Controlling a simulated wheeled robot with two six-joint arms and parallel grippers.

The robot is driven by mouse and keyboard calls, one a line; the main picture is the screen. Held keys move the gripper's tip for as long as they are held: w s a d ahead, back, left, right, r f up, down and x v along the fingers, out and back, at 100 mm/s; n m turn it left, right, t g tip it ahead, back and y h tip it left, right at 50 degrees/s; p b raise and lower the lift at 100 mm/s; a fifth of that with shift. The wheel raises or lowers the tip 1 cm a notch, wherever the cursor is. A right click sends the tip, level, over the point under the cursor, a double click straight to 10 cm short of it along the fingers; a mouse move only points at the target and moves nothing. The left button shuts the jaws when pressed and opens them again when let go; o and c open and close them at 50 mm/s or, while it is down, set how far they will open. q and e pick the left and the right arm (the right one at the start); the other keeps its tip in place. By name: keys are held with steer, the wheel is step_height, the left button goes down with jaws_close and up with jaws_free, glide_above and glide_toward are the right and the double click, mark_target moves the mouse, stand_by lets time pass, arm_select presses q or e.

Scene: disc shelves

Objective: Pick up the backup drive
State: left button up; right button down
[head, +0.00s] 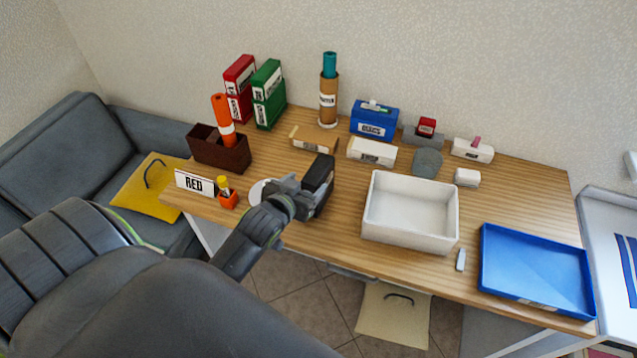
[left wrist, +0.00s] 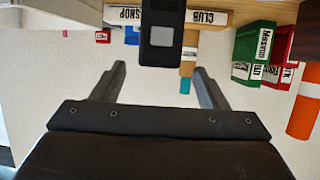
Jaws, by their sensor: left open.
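A black block with a grey square on its face (left wrist: 162,42), likely the backup drive, shows in the left wrist view. It lies ahead of my left gripper (left wrist: 158,75), in line with the gap between the two spread fingers. The fingers are open and nothing is clamped between them. In the head view my left gripper (head: 314,188) is over the front part of the table, left of the white tray. My right gripper is not in view.
The wooden table (head: 345,205) holds a white tray (head: 410,240), a blue tray (head: 535,275) and a small pale stick (head: 460,260). A RED sign (head: 194,183) and an orange holder (head: 228,200) stand left of my gripper. Binders (head: 268,95) and labelled boxes line the back.

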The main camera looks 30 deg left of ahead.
mark_target(312, 179)
arm_select(q)
steer(key=shift+w+a+f, duration=0.1)
steer(key=shift+w+f, duration=0.15)
steer(key=shift+w, duration=0.35)
steer(key=shift+w+f+p, duration=0.15)
steer(key=shift+w+p, duration=0.4)
steer(key=shift+w, duration=0.2)
steer(key=shift+p+x, duration=0.4)
steer(key=shift+x, duration=1.45)
steer(key=shift+s, duration=0.1)
steer(key=shift+c, duration=0.5)
jaws_close()
